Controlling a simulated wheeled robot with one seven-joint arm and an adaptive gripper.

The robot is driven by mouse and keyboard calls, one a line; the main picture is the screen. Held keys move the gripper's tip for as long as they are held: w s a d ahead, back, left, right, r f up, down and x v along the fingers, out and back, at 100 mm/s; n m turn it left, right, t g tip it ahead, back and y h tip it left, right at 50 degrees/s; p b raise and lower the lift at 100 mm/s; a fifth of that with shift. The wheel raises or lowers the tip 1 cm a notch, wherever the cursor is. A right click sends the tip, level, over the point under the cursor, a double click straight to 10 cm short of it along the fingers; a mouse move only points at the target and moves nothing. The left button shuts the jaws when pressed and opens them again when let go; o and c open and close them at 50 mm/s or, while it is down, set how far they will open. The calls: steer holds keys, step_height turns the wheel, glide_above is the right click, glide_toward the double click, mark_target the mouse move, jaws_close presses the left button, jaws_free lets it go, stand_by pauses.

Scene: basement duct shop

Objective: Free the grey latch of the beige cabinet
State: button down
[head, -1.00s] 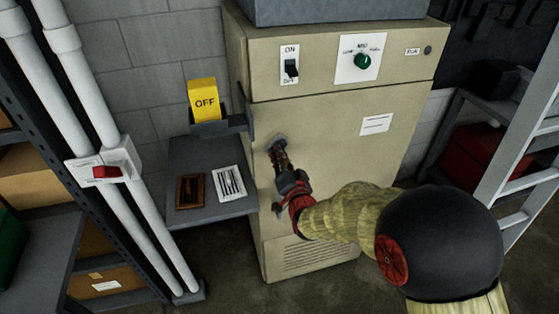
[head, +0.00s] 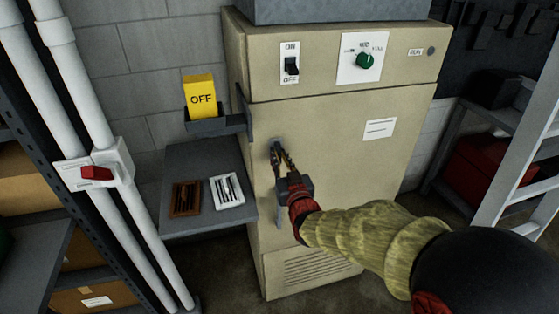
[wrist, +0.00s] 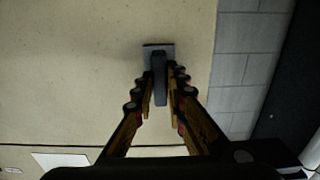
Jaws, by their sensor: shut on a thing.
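The beige cabinet (head: 335,130) stands in front of me, with its grey latch (head: 276,145) near the left edge of its front door. In the wrist view the latch (wrist: 159,82) shows as a dark grey bar standing out from a small plate on the beige door. My gripper (head: 280,158) reaches the latch from the front. In the wrist view the gripper (wrist: 162,88) has one finger on each side of the bar and is shut on it. The fingers hide part of the latch in the head view.
White pipes with a red switch (head: 97,173) stand left. A ladder (head: 520,165) stands right.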

steer(key=shift+f, duration=0.1)
stand_by(0.4)
steer(key=c, duration=1.8)
jaws_free()
steer(key=shift+s, duration=0.1)
steer(key=v, duration=1.2)
